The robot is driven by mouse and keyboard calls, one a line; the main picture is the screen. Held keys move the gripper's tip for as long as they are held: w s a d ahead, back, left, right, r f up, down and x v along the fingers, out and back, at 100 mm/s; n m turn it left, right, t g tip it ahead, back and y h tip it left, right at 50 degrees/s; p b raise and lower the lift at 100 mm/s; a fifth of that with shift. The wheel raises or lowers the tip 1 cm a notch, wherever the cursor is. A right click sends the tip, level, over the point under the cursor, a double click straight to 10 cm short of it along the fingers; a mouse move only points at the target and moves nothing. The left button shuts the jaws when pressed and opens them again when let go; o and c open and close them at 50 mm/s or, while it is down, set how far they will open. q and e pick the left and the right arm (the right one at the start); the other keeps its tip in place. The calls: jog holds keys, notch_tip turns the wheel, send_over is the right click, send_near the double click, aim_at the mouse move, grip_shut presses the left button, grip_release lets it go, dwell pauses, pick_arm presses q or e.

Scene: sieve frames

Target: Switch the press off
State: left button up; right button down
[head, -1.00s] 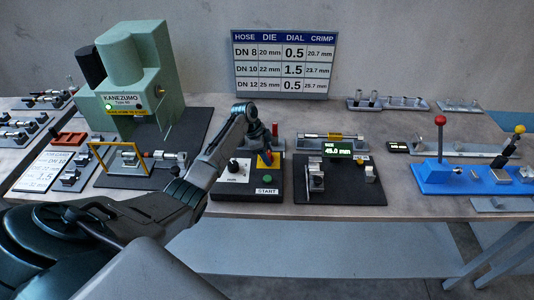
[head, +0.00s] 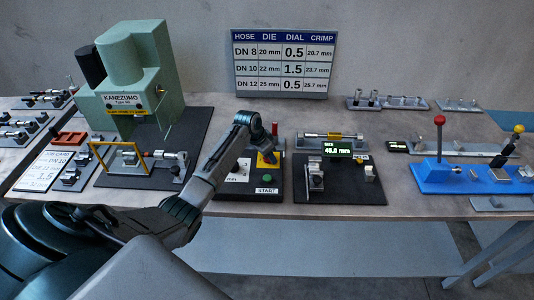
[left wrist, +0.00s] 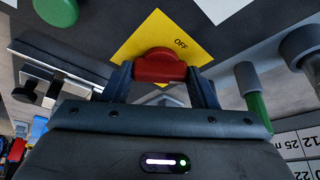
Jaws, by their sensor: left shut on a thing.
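The press (head: 128,80) is the pale green machine marked KANEZUMO at the back left, with no green lamp lit on its front. Its dark control box (head: 232,193) stands at the table's front, with a green START button (head: 267,190) and a yellow plate (head: 274,165). In the left wrist view the yellow plate (left wrist: 187,37) reads OFF and carries a red knob (left wrist: 160,66). My left gripper (left wrist: 162,86) is shut on this red knob, a finger on each side. In the head view my left gripper (head: 267,150) hides the knob. My right gripper is not in view.
A black gauge stand with a lit display (head: 338,149) is right of the control box. Farther right is a blue fixture (head: 435,183) with a red-topped lever. A yellow frame (head: 120,150) and a hose piece lie left of my arm.

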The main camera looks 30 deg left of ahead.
pick_arm(q)
jog(key=n+y, duration=0.1)
jog(key=n, duration=0.2)
jog(key=n+y, duration=0.1)
jog(key=n, duration=0.2)
jog(key=shift+d+r, duration=0.1)
jog(key=shift+d, duration=0.1)
jog(key=shift+w+n+y, duration=0.1)
jog(key=shift+n+y, duration=0.8)
jog(key=shift+n, duration=1.3)
jog(key=o, duration=1)
jog(key=shift+s+d+r+b, duration=0.2)
jog(key=shift+r+b, duration=0.1)
jog(key=shift+r, duration=0.15)
jog(key=shift+b+v, duration=1.55)
jog(key=shift+v, duration=3.35)
